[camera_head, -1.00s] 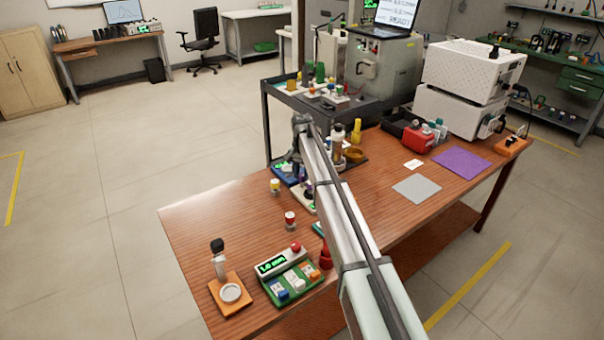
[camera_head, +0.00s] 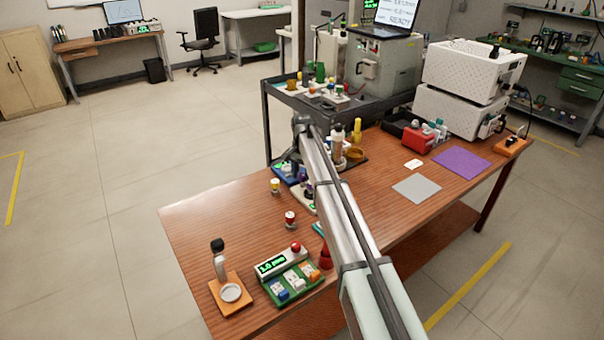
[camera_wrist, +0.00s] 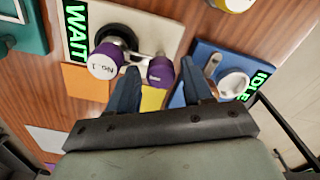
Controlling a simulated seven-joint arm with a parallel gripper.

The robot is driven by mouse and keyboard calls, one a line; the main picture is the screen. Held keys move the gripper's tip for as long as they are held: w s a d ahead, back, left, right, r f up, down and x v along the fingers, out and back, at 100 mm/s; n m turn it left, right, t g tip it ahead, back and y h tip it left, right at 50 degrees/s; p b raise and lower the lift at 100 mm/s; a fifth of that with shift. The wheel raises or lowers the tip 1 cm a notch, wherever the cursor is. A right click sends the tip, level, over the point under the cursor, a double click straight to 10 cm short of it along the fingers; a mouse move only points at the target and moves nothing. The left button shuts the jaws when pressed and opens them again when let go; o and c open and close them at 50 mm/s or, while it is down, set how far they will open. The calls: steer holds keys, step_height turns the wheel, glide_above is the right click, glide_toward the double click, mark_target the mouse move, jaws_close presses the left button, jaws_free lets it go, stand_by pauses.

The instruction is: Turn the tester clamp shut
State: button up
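My gripper (camera_wrist: 161,75) is open, with its two dark fingers pointing down at the table. A cream device (camera_wrist: 145,22) with a green WAIT display (camera_wrist: 75,32) lies ahead of it. It bears a black ring and a purple-topped piece marked No. 1 (camera_wrist: 106,60). A second purple knob (camera_wrist: 160,71) on a pale arm shows between the fingertips; I cannot tell if they touch it. A blue device (camera_wrist: 207,50) with an IDLE display (camera_wrist: 257,85), a metal lever and a white round part is at the right. Which device is the tester is unclear.
Orange (camera_wrist: 86,82) and yellow (camera_wrist: 152,98) patches lie below the cream device. A teal block (camera_wrist: 28,28) is at left. In the head view, an orange stand (camera_head: 232,308) and a green tray (camera_head: 312,285) occupy the table's near end. The left table edge is clear.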

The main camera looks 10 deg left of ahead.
mark_target(303, 174)
steer(key=shift+o, duration=0.5)
step_height(303, 174, up, 14)
stand_by(0.4)
steer(key=shift+w+d+f, duration=0.1)
